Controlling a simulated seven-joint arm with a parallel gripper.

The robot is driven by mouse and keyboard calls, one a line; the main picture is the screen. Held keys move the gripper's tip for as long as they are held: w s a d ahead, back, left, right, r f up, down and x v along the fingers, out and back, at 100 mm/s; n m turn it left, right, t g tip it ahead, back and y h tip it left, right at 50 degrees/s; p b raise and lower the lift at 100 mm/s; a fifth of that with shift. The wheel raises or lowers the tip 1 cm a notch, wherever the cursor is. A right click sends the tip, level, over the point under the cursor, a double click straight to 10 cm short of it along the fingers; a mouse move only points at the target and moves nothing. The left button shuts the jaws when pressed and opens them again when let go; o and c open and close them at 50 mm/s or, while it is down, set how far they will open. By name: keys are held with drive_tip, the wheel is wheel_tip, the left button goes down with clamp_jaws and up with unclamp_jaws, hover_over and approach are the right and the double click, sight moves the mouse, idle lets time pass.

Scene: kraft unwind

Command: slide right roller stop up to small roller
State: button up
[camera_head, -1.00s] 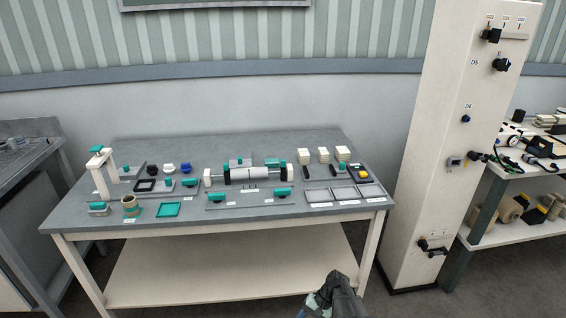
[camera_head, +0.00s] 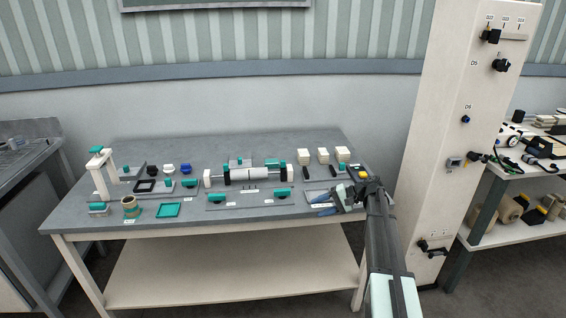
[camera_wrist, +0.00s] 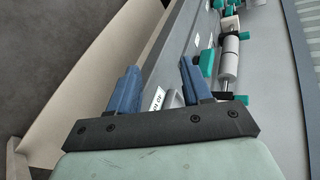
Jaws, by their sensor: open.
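The roller fixture stands at the middle back of the bench, with a pale roller (camera_head: 258,173) on its shaft between black collars. The roller also shows in the wrist view (camera_wrist: 229,60). A teal-and-black piece at the roller's right end (camera_head: 273,163) looks like the right roller stop; in the wrist view a teal block (camera_wrist: 238,99) sits at the roller's near end. I cannot tell the exact gap between them. My gripper (camera_head: 324,205) is open and empty over the front right trays, to the right of the fixture. Its blue fingers (camera_wrist: 158,68) stand apart in the wrist view.
Several cream blocks (camera_head: 323,155) stand at the back right. A grey plate (camera_head: 240,201) with teal parts lies in front of the fixture. A cream column (camera_head: 445,150) stands right of the bench.

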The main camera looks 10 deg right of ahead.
drive_tip(key=shift+n+h, duration=0.4)
drive_tip(key=shift+n, duration=0.1)
drive_tip(key=w+r, duration=0.3)
drive_tip(key=shift+w+r, duration=0.15)
drive_tip(key=shift+w, duration=0.25)
drive_tip(key=w+a+r+n+g+h, duration=0.1)
drive_tip(key=w+a+r+h, duration=0.2)
drive_tip(key=w, duration=0.3)
drive_tip(key=w+a+r+n+g+h, duration=0.1)
drive_tip(key=w+a+r+n+h, duration=0.15)
drive_tip(key=w, duration=0.35)
drive_tip(key=h, duration=0.6)
approach(283, 161)
drive_tip(key=shift+n, duration=0.45)
drive_tip(key=f, duration=1)
drive_tip(key=shift+w, duration=0.3)
